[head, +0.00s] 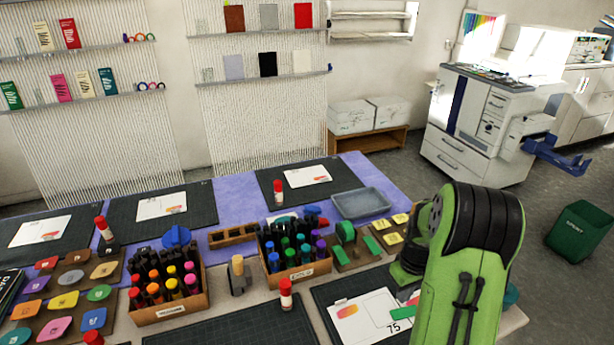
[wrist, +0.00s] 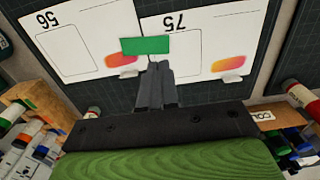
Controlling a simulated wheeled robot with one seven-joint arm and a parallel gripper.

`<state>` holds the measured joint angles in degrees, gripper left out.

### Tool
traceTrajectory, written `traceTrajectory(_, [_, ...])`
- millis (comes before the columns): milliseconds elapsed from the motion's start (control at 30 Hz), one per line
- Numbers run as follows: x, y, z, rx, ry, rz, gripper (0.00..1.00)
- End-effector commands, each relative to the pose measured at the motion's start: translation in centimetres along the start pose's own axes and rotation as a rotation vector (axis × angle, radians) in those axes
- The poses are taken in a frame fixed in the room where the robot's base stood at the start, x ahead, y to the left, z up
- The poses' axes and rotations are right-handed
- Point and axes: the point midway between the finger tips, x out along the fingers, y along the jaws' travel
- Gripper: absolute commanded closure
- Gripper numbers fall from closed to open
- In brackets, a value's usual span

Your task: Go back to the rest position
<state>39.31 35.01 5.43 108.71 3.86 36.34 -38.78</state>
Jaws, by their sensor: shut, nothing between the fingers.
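My gripper (wrist: 155,66) is shut and empty in the wrist view, its two dark fingers together above the work surface. A small green rectangle (wrist: 145,45) shows just beyond the fingertips, over the border between two white cards. One card is marked 75 (wrist: 190,30), the other 56 (wrist: 70,45). I cannot tell whether the fingertips touch the green piece. In the head view, my green arm stands at the right front and hides the gripper. The card marked 75 (head: 366,318) and the green piece (head: 405,313) show left of the arm.
A box of dark-capped bottles (head: 296,272) and a box of warm-coloured bottles (head: 170,309) stand on the table. A red-capped glue stick (head: 286,296) stands near the front. A grey tray (head: 361,204) lies farther back. Open floor lies right of the table, with a green bin (head: 579,231).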

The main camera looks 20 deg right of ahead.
Motion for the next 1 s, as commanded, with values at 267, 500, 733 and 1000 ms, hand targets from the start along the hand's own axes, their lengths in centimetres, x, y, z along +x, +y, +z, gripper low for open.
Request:
traceTrajectory(267, [-10.3,-6.3,-0.4,-0.011,0.100,0.075,1.00])
traceTrajectory(500, [-21.3,-16.7,5.3,0.005,0.290,0.102,1.00])
traceTrajectory(733, [-25.0,-22.6,13.0,0.020,0.454,0.036,1.00])
traceTrajectory(1000, [-25.0,-23.6,15.0,0.029,0.490,0.005,1.00])
